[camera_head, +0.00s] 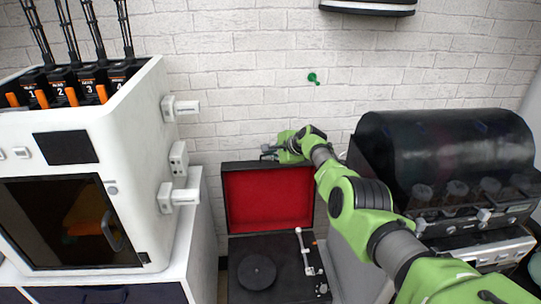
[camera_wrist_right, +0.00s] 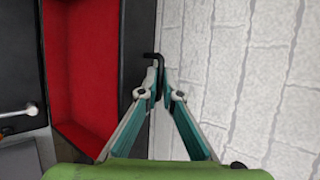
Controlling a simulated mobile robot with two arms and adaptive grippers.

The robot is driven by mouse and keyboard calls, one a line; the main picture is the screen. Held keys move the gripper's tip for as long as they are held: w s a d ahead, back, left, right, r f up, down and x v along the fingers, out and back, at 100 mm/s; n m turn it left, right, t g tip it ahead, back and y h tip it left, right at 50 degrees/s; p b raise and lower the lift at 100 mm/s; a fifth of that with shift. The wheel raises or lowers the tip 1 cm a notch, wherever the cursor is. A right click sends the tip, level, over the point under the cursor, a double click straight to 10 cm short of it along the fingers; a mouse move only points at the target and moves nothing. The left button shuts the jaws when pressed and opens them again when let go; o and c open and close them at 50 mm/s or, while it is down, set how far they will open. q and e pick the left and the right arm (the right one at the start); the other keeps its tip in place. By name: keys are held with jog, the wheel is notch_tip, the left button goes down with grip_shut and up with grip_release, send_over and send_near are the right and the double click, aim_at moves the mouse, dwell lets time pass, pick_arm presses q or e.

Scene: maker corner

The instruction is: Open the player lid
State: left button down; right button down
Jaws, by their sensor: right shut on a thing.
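The record player (camera_head: 275,283) stands low between the two machines, with a black platter and a white tonearm (camera_head: 303,250). Its black lid with red lining (camera_head: 268,198) stands raised, close to upright, at the back by the wall. The lid also shows in the right wrist view (camera_wrist_right: 85,75). My right gripper (camera_head: 269,150) is at the lid's top edge. In the right wrist view its fingertips (camera_wrist_right: 159,72) come together on a small black bent handle (camera_wrist_right: 153,56) by the lid's edge. My left gripper is not in view.
A white 3D printer (camera_head: 140,125) on a white cabinet stands left of the player. A dark domed machine (camera_head: 430,140) with several jars stands on the right. A white brick wall is close behind the lid, with a green hook (camera_head: 313,79).

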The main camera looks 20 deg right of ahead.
jog(key=shift+w+d+r, duration=0.1)
jog(key=shift+w+r, duration=0.15)
jog(key=shift+r, duration=0.45)
jog(key=c, duration=2.3)
grip_release()
jog(key=shift+o, duration=0.4)
jog(key=shift+s, duration=0.25)
jog(key=shift+f, duration=0.25)
jog(key=v, duration=1.2)
jog(key=shift+s+r, duration=0.1)
